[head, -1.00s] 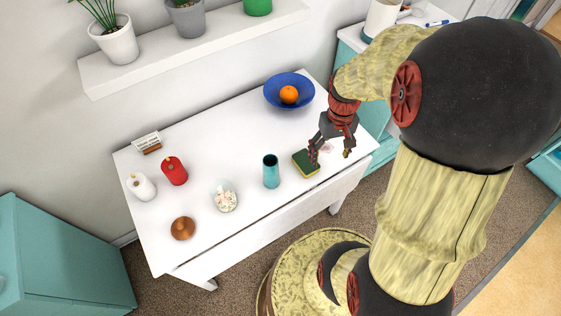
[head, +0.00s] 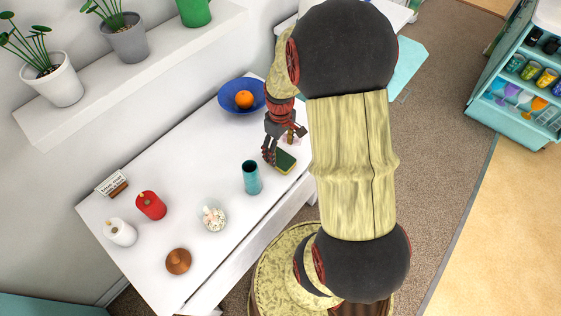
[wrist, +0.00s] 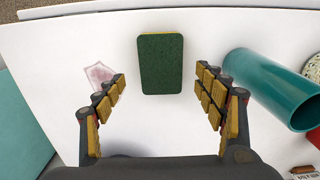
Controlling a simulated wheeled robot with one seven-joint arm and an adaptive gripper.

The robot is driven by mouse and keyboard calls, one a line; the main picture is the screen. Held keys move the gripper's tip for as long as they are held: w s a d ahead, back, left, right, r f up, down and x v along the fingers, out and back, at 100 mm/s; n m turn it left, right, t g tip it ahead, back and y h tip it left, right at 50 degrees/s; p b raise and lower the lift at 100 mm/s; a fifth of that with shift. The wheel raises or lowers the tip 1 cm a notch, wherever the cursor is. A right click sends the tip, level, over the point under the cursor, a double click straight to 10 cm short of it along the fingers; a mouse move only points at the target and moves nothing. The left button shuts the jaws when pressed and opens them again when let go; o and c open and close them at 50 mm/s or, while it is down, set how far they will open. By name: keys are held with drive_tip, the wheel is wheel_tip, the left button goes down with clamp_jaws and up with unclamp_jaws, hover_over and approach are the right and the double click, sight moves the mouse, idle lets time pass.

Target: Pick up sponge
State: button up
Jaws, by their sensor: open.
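The sponge (head: 286,161) lies flat on the white table, green side up with a thin yellow edge. In the wrist view the sponge (wrist: 160,64) is ahead of my fingertips, roughly centred between them. My gripper (head: 281,150) is open and empty, just beside and above the sponge in the head view. In the wrist view my gripper (wrist: 161,80) has its padded fingers spread wider than the sponge, with neither finger seen touching it.
A teal cup (head: 251,178) stands left of the sponge, close to one finger in the wrist view. A pinkish patch (wrist: 98,77) lies on the other side. A blue bowl (head: 228,97) with an orange (head: 244,99) is behind. Candles and small ornaments stand further left.

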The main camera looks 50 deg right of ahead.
sight(281, 158)
drive_tip(key=f, duration=0.1)
drive_tip(key=f+b, duration=0.1)
drive_tip(key=f, duration=0.1)
drive_tip(key=f+b, duration=0.1)
drive_tip(key=shift+s+f, duration=0.25)
drive_tip(key=shift+f, duration=0.15)
drive_tip(key=shift+c, duration=0.4)
drive_tip(key=c, duration=0.7)
drive_tip(key=shift+c, duration=0.3)
drive_tip(key=shift+r, duration=0.1)
